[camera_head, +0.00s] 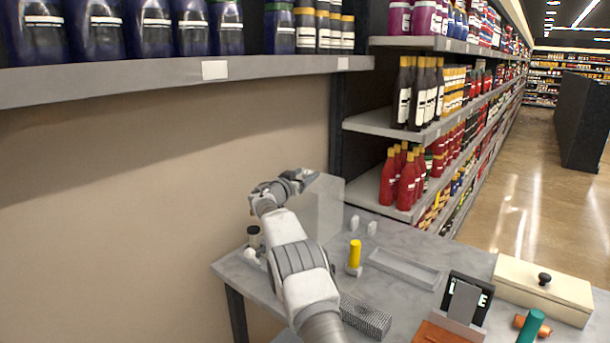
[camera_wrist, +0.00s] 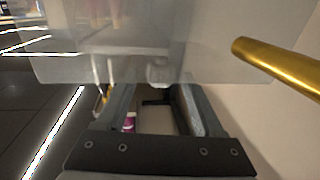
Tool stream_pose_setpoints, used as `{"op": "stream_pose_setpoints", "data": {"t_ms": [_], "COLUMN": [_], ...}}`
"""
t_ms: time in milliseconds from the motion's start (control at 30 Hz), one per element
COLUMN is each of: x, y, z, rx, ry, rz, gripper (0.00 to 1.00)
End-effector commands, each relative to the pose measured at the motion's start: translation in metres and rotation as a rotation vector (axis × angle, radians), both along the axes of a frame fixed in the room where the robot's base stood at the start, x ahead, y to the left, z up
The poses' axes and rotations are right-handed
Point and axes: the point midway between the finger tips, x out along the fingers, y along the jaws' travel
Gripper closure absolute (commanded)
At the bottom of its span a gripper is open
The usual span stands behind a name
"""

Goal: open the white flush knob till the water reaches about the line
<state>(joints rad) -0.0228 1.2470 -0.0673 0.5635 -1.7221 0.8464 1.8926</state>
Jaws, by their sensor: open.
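A clear, see-through tank (camera_head: 328,208) stands at the back of the grey table. It fills the upper part of the wrist view as a pale panel (camera_wrist: 90,55). A small blurred white piece (camera_wrist: 158,72) shows through or behind that panel; I cannot tell if it is the flush knob. A small rounded white piece (camera_head: 249,254) sits low left of the tank, partly behind my arm. My gripper (camera_head: 304,180) is at the upper left of the tank. In the wrist view my gripper (camera_wrist: 152,95) has its fingers apart and nothing visibly held. No water level or line is discernible.
Two white pieces (camera_head: 363,226), a yellow cylinder (camera_head: 355,254) and a grey tray (camera_head: 398,268) are right of my arm. A cream box (camera_head: 545,293) and black sign (camera_head: 474,290) are farther right. A gold rod (camera_wrist: 275,66) lies close to the right finger's side.

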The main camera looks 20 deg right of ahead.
Motion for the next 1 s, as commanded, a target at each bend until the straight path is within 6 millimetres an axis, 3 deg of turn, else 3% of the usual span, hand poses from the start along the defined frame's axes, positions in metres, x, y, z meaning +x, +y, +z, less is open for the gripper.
{"op": "stream_pose_setpoints", "data": {"t_ms": [233,600,633,1000], "x": [0.0001,0.0000,0.0000,0.0011], "y": [-0.0002,-0.0001,-0.0001,-0.0001], "z": [-0.0004,-0.0001,-0.0001,-0.0052], "rx": [-0.001,-0.001,-0.001,-0.001], "ry": [0.001,0.001,0.001,-0.001], "rz": [0.000,0.000,0.000,0.024], "gripper": [0.31,0.98,1.00,1.00]}}
